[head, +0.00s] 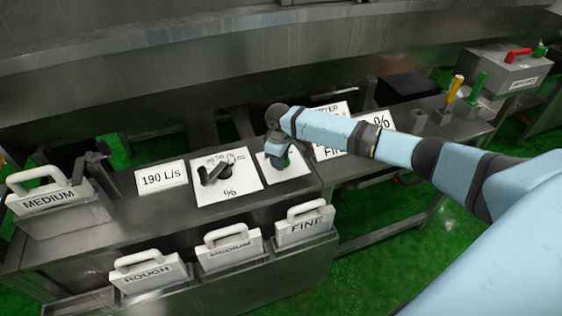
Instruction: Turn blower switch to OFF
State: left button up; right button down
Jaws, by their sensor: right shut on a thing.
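My right gripper (279,158) reaches down onto a small white panel (298,170) on the steel console, just right of the percent dial. It is shut on the switch there, which I take for the blower switch. The switch itself is hidden behind the gripper and wrist, so its position cannot be told. The panel's lettering is mostly covered. My left gripper is not in view.
A black-knobbed percent dial (212,174) and a "190 L/s" sign (162,177) lie left of the gripper. MEDIUM (48,199), ROUGH (148,274) and FINE (305,227) handled plates stand around the console. A box with a red lever (517,55) is far right.

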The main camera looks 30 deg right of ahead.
jog(key=shift+s+d+r+n+p, duration=0.2)
jog(key=shift+n+p, duration=0.2)
jog(key=shift+n, duration=0.1)
jog(key=shift+s+d+n+p, duration=0.15)
jog(key=shift+d+n+p, duration=0.05)
jog(key=shift+n+p, duration=0.2)
jog(key=shift+s+d+n+p, duration=0.2)
jog(key=shift+d+n+p, duration=0.3)
jog(key=shift+n, duration=0.5)
jog(key=shift+s+d+f+n+p, duration=0.15)
jog(key=shift+d+n+p, duration=0.25)
jog(key=shift+n, duration=0.5)
jog(key=shift+d+n, duration=0.45)
jog(key=shift+n, duration=0.45)
jog(key=d+n, duration=0.1)
jog(key=n, duration=0.2)
jog(key=shift+d+p, duration=0.35)
jog(key=shift+w+d+f+n, duration=0.1)
jog(key=shift+d+n, duration=0.25)
jog(key=shift+n, duration=0.5)
jog(key=shift+w+d+n, duration=0.1)
jog(key=shift+d+n, duration=0.2)
jog(key=shift+n, duration=0.55)
jog(key=shift+d, duration=0.15)
jog(key=shift+w+n, duration=0.1)
jog(key=shift+n, duration=0.3)
